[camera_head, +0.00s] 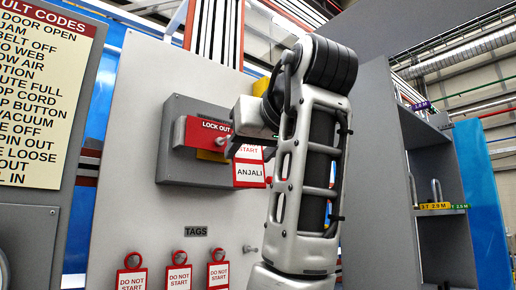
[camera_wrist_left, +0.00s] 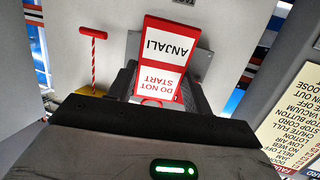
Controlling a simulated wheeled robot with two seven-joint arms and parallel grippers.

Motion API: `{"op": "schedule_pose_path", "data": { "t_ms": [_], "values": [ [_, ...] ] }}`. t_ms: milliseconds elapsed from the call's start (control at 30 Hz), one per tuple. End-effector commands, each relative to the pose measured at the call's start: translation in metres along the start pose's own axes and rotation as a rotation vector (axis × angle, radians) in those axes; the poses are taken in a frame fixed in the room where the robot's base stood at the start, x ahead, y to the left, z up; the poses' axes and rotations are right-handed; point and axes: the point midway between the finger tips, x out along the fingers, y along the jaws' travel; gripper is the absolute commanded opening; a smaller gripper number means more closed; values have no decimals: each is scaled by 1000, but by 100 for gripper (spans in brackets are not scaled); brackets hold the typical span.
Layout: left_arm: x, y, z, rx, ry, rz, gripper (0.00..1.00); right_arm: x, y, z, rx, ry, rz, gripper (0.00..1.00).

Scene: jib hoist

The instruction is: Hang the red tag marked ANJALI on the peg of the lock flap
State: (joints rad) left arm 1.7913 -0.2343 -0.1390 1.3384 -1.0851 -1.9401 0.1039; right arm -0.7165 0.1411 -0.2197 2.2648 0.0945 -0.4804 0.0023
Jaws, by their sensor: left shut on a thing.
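The red tag marked ANJALI (camera_head: 250,174) hangs below my left gripper (camera_head: 236,145) in the head view. My left gripper is shut on its upper end. The tag also shows upside down in the wrist view (camera_wrist_left: 166,48), with its red loop end toward the fingers. The red lock flap marked LOCK OUT (camera_head: 205,131) is on a grey box (camera_head: 180,172), just left of the gripper. Its peg seems to be near the flap's right part, close to the fingertips. I cannot tell whether tag and peg touch. My right gripper is out of view.
Three red DO NOT START tags (camera_head: 178,276) hang in a row under the TAGS label (camera_head: 195,231), beside a bare peg (camera_head: 250,249). A grey shelf unit (camera_head: 430,135) stands at right. A fault-code sign (camera_head: 40,95) is at left.

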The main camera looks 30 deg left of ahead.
Motion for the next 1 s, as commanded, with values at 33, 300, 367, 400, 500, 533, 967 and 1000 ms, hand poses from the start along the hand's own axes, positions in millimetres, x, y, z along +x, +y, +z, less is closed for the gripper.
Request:
{"op": "schedule_pose_path", "data": {
  "t_ms": [33,300,367,400,500,533,967,1000],
  "values": [
    [4,-1,0,0,0,0,28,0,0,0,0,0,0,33],
    [19,-5,-2,0,0,-1,28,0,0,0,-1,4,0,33],
    [23,-6,-2,0,0,-1,28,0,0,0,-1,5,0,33],
    [25,-7,-2,0,0,-1,28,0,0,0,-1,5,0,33],
    [31,-8,-3,0,0,-1,28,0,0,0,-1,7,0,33],
    [33,-9,-3,0,-1,-1,28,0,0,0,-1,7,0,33],
    [57,-16,-7,0,0,-1,28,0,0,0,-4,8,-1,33],
    [60,-16,-7,0,0,-2,28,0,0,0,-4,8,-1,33]
  ]
}}
